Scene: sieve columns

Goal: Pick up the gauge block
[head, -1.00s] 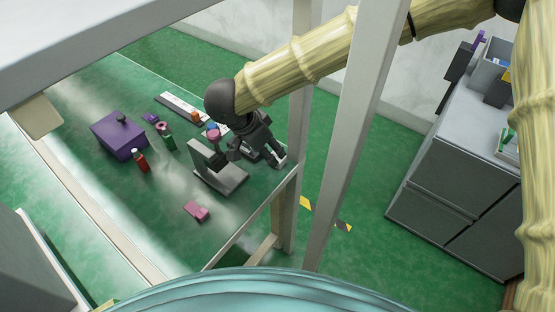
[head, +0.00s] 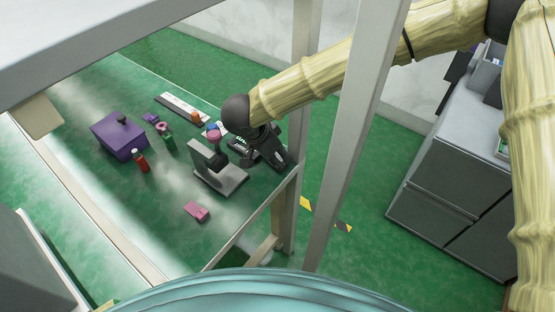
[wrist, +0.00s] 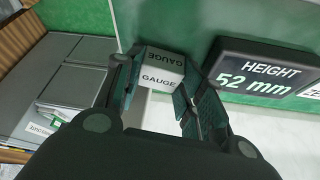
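The gauge block (wrist: 162,75) is a small pale block marked "GAUGE" on two faces. In the wrist view it sits between the fingers of my gripper (wrist: 168,80). The left finger is close along its left edge, and a narrow gap shows towards the right fingertip, so the fingers look open around it. In the head view my gripper (head: 278,158) points down at the right edge of the green table, and its fingers hide the block there.
A dark "HEIGHT 52 mm" display (wrist: 265,75) stands close to the right of the block in the wrist view. A grey L-shaped stand (head: 222,178) is left of my gripper in the head view. A post (head: 300,130) of a frame rises close to its right.

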